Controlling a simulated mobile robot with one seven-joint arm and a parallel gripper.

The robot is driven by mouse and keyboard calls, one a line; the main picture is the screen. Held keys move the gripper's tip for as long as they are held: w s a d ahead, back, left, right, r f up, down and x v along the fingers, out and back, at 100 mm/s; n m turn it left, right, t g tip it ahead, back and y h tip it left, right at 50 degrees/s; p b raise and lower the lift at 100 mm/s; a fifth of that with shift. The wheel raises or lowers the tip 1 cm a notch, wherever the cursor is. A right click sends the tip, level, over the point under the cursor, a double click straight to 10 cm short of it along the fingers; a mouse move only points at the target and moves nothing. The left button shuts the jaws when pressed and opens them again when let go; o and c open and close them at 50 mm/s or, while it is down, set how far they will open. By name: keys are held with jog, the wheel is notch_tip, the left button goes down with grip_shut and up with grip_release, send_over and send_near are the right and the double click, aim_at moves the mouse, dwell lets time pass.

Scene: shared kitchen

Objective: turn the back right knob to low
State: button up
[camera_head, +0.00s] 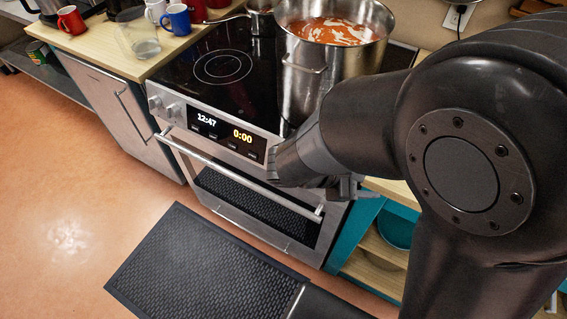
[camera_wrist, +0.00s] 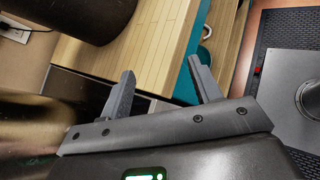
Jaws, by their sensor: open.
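The stove (camera_head: 205,150) has a black glass top and a steel front with a lit display panel. Two knobs (camera_head: 164,106) show at the left end of its front. The right end of the panel is hidden behind my arm, so the back right knob is not seen. My gripper (camera_head: 350,188) is low at the right end of the stove front, mostly covered by my wrist. In the wrist view my gripper (camera_wrist: 161,70) is open, its two fingers apart with nothing clearly held. A strip of the stove's edge shows close to the fingers; no knob can be made out there.
A large steel pot (camera_head: 300,80) of red soup stands on the right of the cooktop, close to my arm. A small saucepan (camera_head: 260,14) sits behind. The oven handle (camera_head: 235,178) juts out below the panel. Mugs (camera_head: 177,18) stand left; a black mat (camera_head: 195,265) lies in front.

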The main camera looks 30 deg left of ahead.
jog(key=s+a+f+n+t+y, duration=0.3)
jog(key=s+a+f+n+y, duration=0.1)
jog(key=a+n, duration=0.25)
jog(key=s+a+f+n+t+y, duration=0.4)
jog(key=a+n, duration=0.1)
jog(key=a, duration=0.3)
jog(key=s+a+f+n+t+y, duration=0.35)
jog(key=a+n, duration=0.25)
jog(key=a, duration=0.2)
jog(key=w+a, duration=0.1)
jog(key=w, duration=0.9)
jog(key=shift+r+g, duration=0.15)
jog(key=shift+g, duration=0.2)
jog(key=shift+a, duration=0.1)
jog(key=shift+c, duration=0.4)
jog(key=c, duration=0.9)
